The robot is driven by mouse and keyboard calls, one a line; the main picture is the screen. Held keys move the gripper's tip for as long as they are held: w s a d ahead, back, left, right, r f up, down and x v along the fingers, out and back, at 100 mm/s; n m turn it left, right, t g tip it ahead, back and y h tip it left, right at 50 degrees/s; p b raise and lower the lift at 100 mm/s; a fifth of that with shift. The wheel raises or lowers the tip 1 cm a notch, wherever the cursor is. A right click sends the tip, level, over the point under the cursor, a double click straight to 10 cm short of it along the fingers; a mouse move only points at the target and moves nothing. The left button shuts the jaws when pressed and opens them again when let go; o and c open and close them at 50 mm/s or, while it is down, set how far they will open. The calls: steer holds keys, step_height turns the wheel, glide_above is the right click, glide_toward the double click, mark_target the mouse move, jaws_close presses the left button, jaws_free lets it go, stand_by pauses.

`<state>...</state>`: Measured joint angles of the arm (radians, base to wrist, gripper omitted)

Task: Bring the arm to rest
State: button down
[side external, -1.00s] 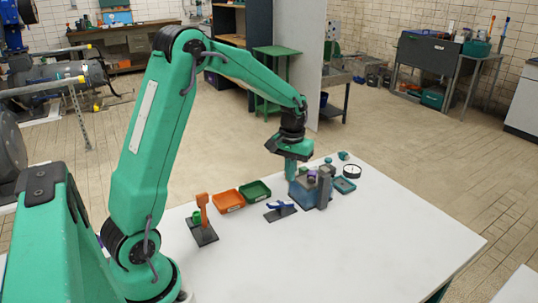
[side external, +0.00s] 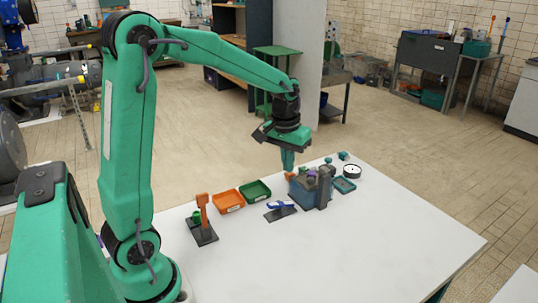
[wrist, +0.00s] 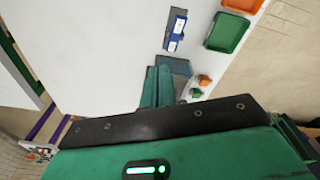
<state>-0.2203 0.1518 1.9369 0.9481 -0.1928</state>
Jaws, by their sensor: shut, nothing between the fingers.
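My green arm stands at the left of the white table (side external: 390,235), its upper link nearly upright. My gripper (side external: 288,166) points down above the far part of the table, just over a blue-grey box (side external: 302,192), and looks clear of it. Its green fingers (wrist: 158,86) are together and empty in the wrist view. A small orange piece (side external: 290,176) shows at the box, just below the fingertips.
An orange tray (side external: 228,201) and a green tray (side external: 256,190) lie left of the box. A blue piece on a dark plate (side external: 281,210), an orange upright on a black base (side external: 203,224), a teal tray (side external: 344,185) and a round dial (side external: 352,171) stand around. The table's front right is bare.

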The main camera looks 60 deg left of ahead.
steer(key=s+d+r+m+t, duration=0.2)
steer(key=s+d+r, duration=0.1)
steer(key=s, duration=0.6)
steer(key=s+d+r+m+t, duration=0.2)
steer(key=s+d+r, duration=0.2)
steer(key=s+d, duration=0.2)
steer(key=s, duration=0.2)
steer(key=shift+s+m, duration=0.35)
steer(key=shift+m, duration=0.05)
